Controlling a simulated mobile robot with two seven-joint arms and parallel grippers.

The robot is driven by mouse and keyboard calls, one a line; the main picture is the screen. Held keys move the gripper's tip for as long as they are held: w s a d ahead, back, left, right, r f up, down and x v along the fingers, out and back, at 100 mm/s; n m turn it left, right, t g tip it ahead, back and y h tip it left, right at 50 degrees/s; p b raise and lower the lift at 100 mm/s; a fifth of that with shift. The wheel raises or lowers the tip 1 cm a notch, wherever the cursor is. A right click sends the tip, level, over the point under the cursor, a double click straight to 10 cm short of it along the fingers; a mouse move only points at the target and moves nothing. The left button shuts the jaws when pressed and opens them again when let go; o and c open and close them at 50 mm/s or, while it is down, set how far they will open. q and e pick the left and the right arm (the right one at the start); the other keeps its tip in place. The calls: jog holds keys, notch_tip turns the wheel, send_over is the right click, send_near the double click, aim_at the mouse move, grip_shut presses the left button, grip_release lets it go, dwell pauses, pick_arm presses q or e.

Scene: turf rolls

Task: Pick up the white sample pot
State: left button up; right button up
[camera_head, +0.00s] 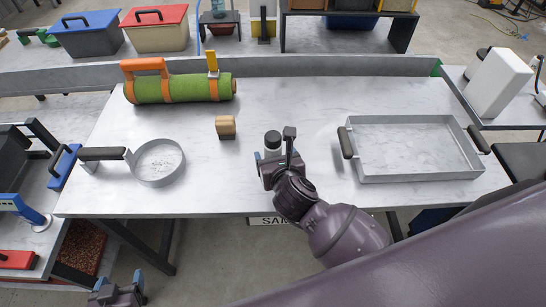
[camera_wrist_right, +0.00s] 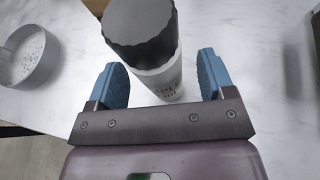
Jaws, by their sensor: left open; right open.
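The white sample pot (camera_wrist_right: 160,82) with its dark grey ribbed lid stands upright on the marble-look table. In the head view its lid and upper body (camera_head: 272,145) show just beyond my right gripper (camera_head: 272,163), which hides its lower part. My left gripper (camera_head: 118,290) is open and empty, low at the bottom left of the head view, off the table.
A round sieve (camera_head: 158,178) with a dark handle lies left of the pot, and a small wooden block (camera_head: 226,135) sits behind it. A strapped green turf roll (camera_head: 178,88) lies at the back left. A metal tray (camera_head: 416,178) with handles stands at right.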

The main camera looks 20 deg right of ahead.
jog(key=shift+x, duration=0.85)
jog(key=c, duration=1)
